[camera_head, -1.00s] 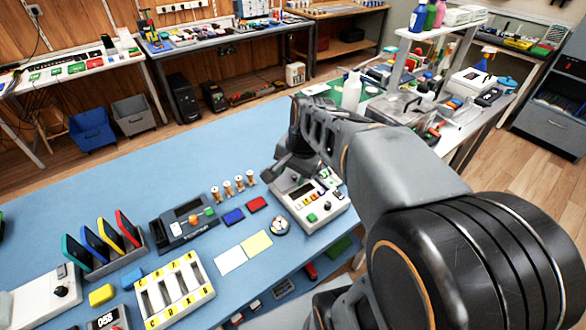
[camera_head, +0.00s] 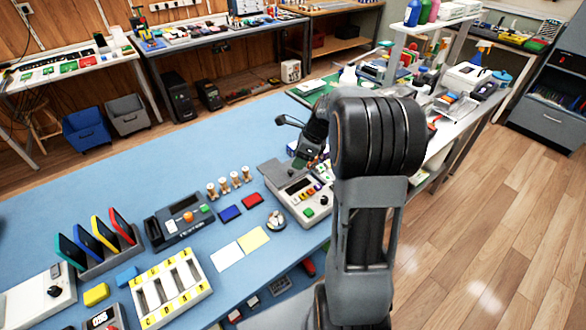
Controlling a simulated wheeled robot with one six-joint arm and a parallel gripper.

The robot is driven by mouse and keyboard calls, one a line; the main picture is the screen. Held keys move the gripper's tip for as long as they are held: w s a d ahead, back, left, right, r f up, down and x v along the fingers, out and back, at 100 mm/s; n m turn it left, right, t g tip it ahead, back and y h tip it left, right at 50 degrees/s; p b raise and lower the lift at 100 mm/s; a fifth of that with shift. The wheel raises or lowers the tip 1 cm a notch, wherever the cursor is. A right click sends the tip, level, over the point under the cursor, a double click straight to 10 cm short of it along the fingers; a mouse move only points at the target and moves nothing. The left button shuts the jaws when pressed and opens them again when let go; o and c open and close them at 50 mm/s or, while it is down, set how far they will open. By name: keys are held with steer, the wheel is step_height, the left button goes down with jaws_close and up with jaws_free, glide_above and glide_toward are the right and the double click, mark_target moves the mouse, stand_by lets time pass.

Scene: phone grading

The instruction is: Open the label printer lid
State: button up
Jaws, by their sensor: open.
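My gripper (camera_head: 291,140) is open, with its fingers apart, above the far right part of the blue table. It appears empty. Close below it is a pale grey device (camera_head: 318,212) with a small screen, coloured buttons and a flat grey plate at its back left. A dark grey device (camera_head: 181,222) with a display slot, an orange button and a green button lies further left, apart from my gripper. I cannot tell which device is the label printer, and no lid stands visibly raised. My arm hides part of the table's right side.
Small spools (camera_head: 229,183), blue and red blocks, and white and yellow cards (camera_head: 254,238) lie between the devices. A rack of coloured phones (camera_head: 98,254) and a white slotted tray (camera_head: 172,289) are at left. The blue table's (camera_head: 150,160) far middle is clear.

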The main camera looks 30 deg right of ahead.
mark_target(291, 171)
steer(key=shift+x, duration=2.7)
steer(key=shift+c, duration=0.2)
jaws_close()
